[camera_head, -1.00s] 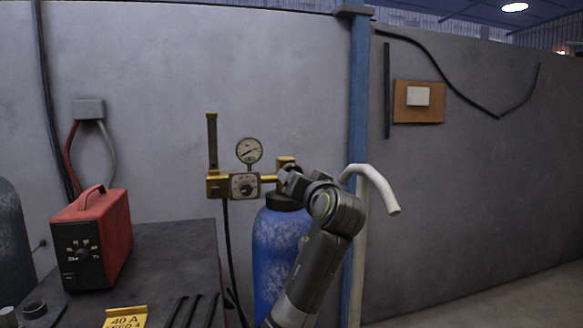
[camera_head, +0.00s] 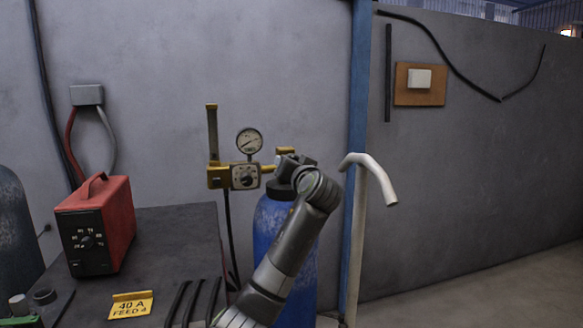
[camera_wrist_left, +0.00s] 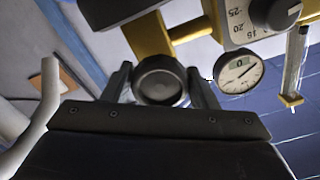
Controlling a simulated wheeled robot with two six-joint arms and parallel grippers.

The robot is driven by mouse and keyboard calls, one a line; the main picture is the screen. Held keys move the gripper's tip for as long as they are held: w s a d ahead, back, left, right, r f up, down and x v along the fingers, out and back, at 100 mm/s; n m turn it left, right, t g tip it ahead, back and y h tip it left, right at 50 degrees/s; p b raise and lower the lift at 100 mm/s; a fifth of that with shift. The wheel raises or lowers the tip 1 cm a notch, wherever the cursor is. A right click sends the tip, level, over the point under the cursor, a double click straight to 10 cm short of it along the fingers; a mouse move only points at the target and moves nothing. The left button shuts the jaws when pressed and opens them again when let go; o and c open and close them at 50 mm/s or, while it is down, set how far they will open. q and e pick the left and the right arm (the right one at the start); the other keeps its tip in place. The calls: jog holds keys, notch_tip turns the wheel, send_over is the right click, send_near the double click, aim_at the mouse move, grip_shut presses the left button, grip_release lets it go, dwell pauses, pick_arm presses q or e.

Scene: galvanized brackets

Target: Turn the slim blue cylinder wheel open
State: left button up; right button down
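The slim blue cylinder (camera_head: 268,225) stands upright against the wall, partly hidden behind my left arm. A brass regulator (camera_head: 220,178) with a dial gauge (camera_head: 249,141) sits at its top. My left gripper (camera_head: 283,163) is at the cylinder's valve, small and partly hidden in the head view. In the left wrist view, a dark round wheel (camera_wrist_left: 160,84) lies between the two fingers of the left gripper (camera_wrist_left: 160,72). The fingers stand apart, one on each side, with a narrow gap showing. Contact with the wheel cannot be made out. My right gripper is not in view.
A dark bench (camera_head: 180,240) holds a red power unit (camera_head: 104,225), a yellow label (camera_head: 131,306) and dark rods. A white bent pipe (camera_head: 370,172) stands close right of my arm, by a blue post (camera_head: 358,90). Floor at right is clear.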

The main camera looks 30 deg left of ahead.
pick_arm(q)
jog(key=c, duration=0.5)
jog(key=shift+f+n+b, duration=0.2)
jog(key=shift+n+b, duration=0.3)
jog(key=shift+b, duration=0.35)
jog(key=n+b, duration=1)
jog(key=b, duration=0.2)
jog(key=shift+w+d, duration=0.1)
jog(key=n+b, duration=0.2)
jog(key=n, duration=0.1)
jog(key=n+b, duration=0.2)
jog(key=n, duration=0.1)
jog(key=shift+w+n+b, duration=0.1)
jog(key=shift+n+b, duration=0.2)
jog(key=shift+b, duration=0.1)
jog(key=n+b, duration=0.1)
jog(key=n, duration=0.2)
jog(key=shift+r+n+b, duration=0.15)
jog(key=shift+n+b, duration=0.15)
jog(key=shift+b, duration=0.05)
jog(key=shift+r+n+b, duration=0.1)
jog(key=shift+n+b, duration=0.4)
jog(key=shift+n, duration=0.9)
